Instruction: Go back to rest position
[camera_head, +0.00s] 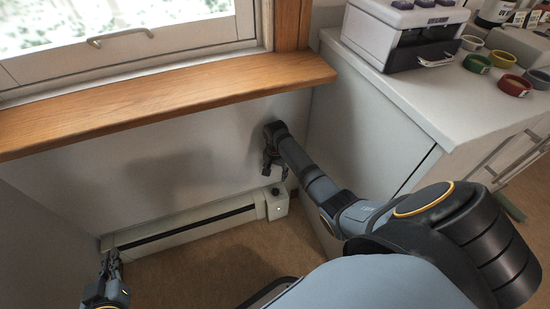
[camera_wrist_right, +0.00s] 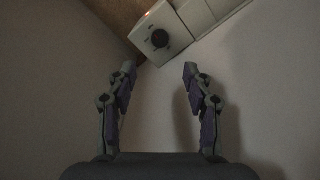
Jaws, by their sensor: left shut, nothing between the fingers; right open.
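My right gripper (camera_head: 275,172) hangs at the end of my right arm, near the wall under the wooden window sill and beside the white cabinet. In the right wrist view it (camera_wrist_right: 158,72) is open, with its two fingers apart and nothing between them. The heater's end box with a dark knob lies beyond the fingertips. My left gripper (camera_head: 110,262) is at the lower left of the head view, in front of the left end of the heater. It is small there and shut, with nothing seen in it.
A white baseboard heater (camera_head: 190,229) runs along the wall; its knob (camera_wrist_right: 160,38) shows in the wrist view. The wooden sill (camera_head: 170,100) juts out above. The brown floor is clear.

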